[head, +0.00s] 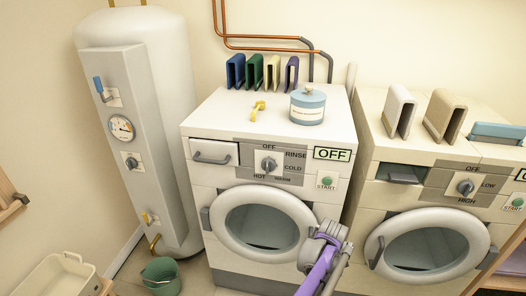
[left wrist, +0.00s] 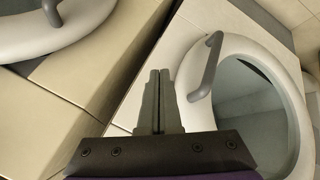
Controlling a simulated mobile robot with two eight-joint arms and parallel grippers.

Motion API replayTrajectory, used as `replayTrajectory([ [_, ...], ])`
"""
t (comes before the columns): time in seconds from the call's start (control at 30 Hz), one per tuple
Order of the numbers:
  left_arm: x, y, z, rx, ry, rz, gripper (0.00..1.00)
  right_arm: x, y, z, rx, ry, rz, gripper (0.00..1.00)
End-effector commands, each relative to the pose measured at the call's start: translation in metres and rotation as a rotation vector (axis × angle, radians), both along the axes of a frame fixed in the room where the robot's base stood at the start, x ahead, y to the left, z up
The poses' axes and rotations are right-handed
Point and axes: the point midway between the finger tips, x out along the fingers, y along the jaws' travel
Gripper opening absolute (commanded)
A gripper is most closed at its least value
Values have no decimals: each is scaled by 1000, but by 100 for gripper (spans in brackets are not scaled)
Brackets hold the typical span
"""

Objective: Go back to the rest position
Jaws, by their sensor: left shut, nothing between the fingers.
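My left gripper (left wrist: 159,75) is shut and empty in the left wrist view, its two dark fingers pressed together. In the head view my left arm, with a purple link, comes up from the bottom edge, right of centre. Its grey gripper end (head: 316,252) is in front of the left washing machine (head: 225,180), near the lower right of its round door. The fingertips are hard to make out there. In the left wrist view a round door with a grey handle (left wrist: 207,66) is just right of the fingers. My right gripper is in neither view.
The right machine (head: 390,170) stands close beside the left one, its drawer partly open. A blue lidded jar (head: 308,107) and a small yellow object (head: 257,110) sit on the left machine. A white boiler (head: 150,110), green bucket (head: 160,275) and beige basket (head: 60,277) are at left.

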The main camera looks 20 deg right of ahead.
Motion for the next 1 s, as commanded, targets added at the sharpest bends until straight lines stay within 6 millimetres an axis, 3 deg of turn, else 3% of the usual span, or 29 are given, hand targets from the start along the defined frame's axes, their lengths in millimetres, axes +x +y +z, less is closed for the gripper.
replayTrajectory([
  [0.13, 6, 18, 11, 11, -2, 5, 0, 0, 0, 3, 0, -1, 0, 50],
  [0.23, 18, 58, 36, 38, -9, 13, 0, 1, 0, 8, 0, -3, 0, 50],
  [0.37, 28, 137, 79, 90, -16, 24, 0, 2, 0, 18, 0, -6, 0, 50],
  [0.53, 17, 245, 128, 162, -22, 32, 0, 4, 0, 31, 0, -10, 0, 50],
  [0.77, -35, 377, 174, 251, -21, 40, 0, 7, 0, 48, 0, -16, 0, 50],
  [1.0, -123, 486, 193, 335, -11, 44, 0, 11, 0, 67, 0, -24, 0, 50],
])
